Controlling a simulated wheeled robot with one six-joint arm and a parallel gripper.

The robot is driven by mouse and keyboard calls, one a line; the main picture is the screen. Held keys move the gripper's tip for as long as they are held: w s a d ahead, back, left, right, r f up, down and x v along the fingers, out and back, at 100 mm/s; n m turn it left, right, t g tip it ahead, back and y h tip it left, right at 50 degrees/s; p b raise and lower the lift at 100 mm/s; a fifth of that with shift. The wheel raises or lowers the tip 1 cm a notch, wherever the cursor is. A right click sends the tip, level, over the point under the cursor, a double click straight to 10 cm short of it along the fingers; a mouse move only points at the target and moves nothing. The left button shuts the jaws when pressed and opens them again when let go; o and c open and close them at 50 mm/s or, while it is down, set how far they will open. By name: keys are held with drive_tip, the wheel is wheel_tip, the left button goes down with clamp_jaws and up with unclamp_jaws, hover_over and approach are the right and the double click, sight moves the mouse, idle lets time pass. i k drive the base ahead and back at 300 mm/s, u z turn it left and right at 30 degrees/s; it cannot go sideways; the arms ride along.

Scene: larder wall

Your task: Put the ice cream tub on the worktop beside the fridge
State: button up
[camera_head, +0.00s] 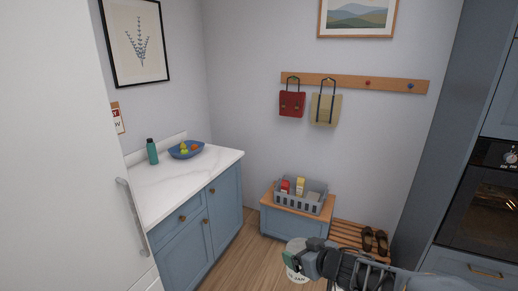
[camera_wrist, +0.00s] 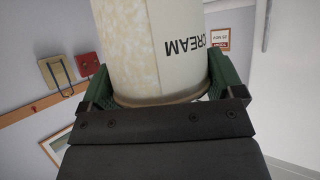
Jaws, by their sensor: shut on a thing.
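The ice cream tub (camera_wrist: 165,45) is a white and cream round tub with "CREAM" printed on it, upside down in the wrist view. My gripper (camera_wrist: 155,95) is shut on it, with a green finger on each side. In the head view the tub (camera_head: 297,272) is at the bottom centre beside my gripper (camera_head: 306,263), above the floor and apart from the worktop. The white worktop (camera_head: 165,188) is at the left, on blue cabinets. The fridge (camera_head: 60,170) is the tall white unit at the far left, its door closed.
On the worktop stand a green bottle (camera_head: 152,151) and a blue fruit bowl (camera_head: 173,154) towards the back; its front part is clear. A grey crate (camera_head: 311,208) sits on a low bench (camera_head: 283,222). A slatted rack (camera_head: 345,233) holds shoes. An oven (camera_head: 485,205) is at the right.

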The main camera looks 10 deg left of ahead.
sight(153, 195)
drive_tip(key=i, duration=1.9)
drive_tip(key=u, duration=0.85)
drive_tip(key=i, duration=1.05)
drive_tip(key=u, duration=1.6)
drive_tip(key=i, duration=0.7)
drive_tip(key=u, duration=0.5)
